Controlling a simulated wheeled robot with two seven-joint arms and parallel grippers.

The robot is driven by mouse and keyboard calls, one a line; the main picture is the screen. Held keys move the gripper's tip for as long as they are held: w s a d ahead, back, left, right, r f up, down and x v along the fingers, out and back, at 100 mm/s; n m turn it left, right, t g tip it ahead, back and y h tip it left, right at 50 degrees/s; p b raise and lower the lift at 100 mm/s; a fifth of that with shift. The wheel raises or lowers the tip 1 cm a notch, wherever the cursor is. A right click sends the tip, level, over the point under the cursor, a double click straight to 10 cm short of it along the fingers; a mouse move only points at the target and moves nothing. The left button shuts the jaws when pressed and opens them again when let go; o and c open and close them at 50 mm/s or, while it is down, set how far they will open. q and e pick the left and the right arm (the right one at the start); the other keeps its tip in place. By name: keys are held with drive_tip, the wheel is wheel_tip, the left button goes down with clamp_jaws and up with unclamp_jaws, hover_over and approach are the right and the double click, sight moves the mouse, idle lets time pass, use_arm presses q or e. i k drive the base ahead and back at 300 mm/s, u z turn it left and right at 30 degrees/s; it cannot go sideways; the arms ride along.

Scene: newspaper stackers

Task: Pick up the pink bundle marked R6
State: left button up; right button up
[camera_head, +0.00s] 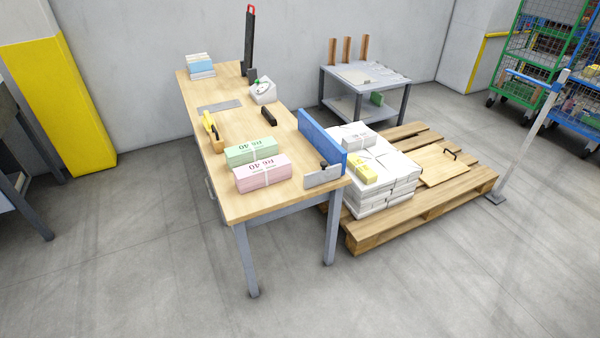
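The pink bundle (262,173) is tied with a light strap and marked R6 40. It lies flat near the front end of the wooden table (240,206). A green bundle (250,151), also strapped and marked 40, lies just behind it. Neither of my grippers shows in the head view.
A blue upright panel (322,142) and a grey plate (322,177) stand along the table's right edge. A yellow-handled tool (211,127) lies at its left edge. White bundles (383,185) sit on a wooden pallet (420,216) to the right. Floor before the table is clear.

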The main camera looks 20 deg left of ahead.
sight(258, 174)
drive_tip(key=z, duration=0.4)
drive_tip(key=i, duration=1.95)
drive_tip(key=u, duration=2.55)
